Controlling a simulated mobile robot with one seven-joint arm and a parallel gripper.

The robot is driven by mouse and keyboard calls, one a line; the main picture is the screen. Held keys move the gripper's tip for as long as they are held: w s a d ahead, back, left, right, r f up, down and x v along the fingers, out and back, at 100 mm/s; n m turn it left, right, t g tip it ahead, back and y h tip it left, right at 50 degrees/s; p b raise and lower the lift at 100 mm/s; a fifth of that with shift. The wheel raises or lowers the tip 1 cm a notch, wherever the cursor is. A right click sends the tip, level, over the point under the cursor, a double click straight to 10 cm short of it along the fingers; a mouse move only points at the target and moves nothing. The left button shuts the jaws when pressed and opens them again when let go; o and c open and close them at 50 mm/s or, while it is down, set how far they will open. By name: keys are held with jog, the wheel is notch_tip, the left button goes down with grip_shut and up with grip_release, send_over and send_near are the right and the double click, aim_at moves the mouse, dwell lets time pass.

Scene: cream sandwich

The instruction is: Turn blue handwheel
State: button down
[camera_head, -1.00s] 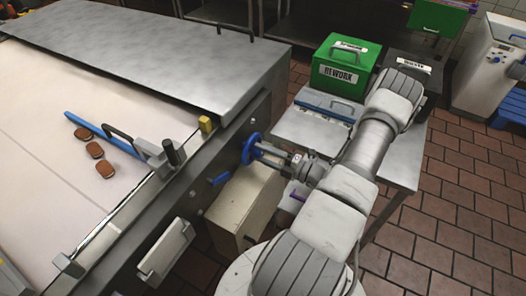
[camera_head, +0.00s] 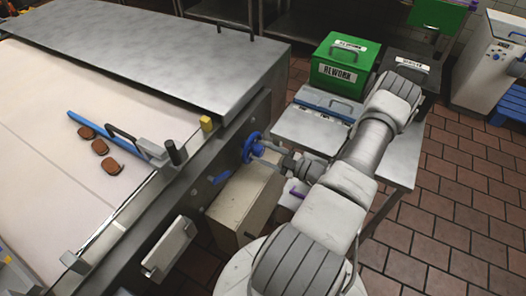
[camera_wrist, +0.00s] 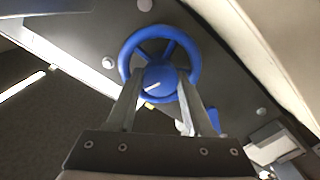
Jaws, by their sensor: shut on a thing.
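The blue handwheel (camera_head: 250,146) sits on the dark side panel of the conveyor machine. In the wrist view the wheel (camera_wrist: 197,68) shows a round rim, spokes and a central hub (camera_wrist: 158,80) with a short white mark. My gripper (camera_head: 264,150) reaches it from the right. In the wrist view my gripper (camera_wrist: 159,88) has one finger on each side of the hub and is shut on it, inside the rim's outline. The exact contact at the fingertips is partly hidden.
A blue lever (camera_head: 219,177) sticks out below left of the wheel. A beige box (camera_head: 243,205) stands under it. A steel table (camera_head: 310,133) with a green REWORK box (camera_head: 343,68) is behind. Brown biscuits (camera_head: 100,147) lie on the pale belt (camera_head: 50,160) near a blue bar (camera_head: 86,123).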

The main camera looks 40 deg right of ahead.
jog(key=shift+m, duration=0.6)
jog(key=shift+c, duration=1.4)
grip_release()
jog(key=v, duration=1.7)
jog(key=shift+s+b, duration=0.25)
jog(key=shift+b, duration=0.2)
jog(key=shift+d, duration=0.1)
